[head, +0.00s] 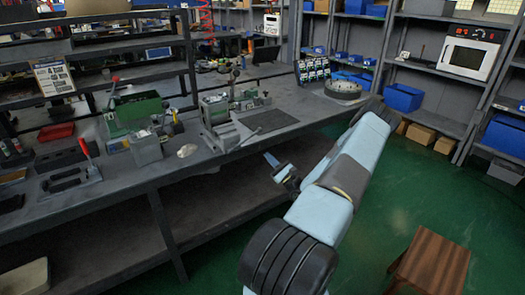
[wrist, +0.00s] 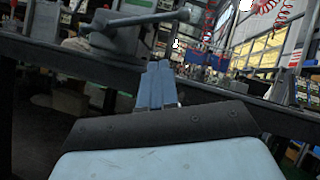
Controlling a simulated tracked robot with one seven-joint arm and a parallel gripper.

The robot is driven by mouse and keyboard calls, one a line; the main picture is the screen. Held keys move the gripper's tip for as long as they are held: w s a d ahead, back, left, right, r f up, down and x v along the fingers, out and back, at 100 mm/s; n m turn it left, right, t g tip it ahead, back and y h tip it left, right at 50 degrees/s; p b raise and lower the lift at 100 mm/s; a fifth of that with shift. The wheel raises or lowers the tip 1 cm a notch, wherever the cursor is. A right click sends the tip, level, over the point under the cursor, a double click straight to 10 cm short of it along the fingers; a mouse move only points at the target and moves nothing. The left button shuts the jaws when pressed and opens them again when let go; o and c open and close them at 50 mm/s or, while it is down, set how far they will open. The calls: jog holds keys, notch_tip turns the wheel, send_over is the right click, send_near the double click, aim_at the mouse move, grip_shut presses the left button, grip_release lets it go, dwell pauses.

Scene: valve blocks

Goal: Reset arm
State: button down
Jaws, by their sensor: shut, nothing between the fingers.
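My gripper (head: 272,160) is at the end of my light blue arm, in front of the bench's front edge in the head view. In the wrist view my gripper (wrist: 160,66) shows its two blue fingers side by side, closed together with nothing between them. My arm reaches from the lower middle of the head view up toward the bench, with its elbow raised at the right. The gripper appears apart from the bench and its tools.
The long grey workbench (head: 215,160) holds a grey vise-like block (head: 228,112), a green machine (head: 135,112) and a red-handled clamp (head: 72,180). Shelves with blue bins (head: 403,97) stand at the right. A wooden stool (head: 432,258) is at lower right. Green floor between is clear.

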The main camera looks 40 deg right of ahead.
jog(key=shift+v, duration=2.25)
jog(key=shift+a, duration=0.1)
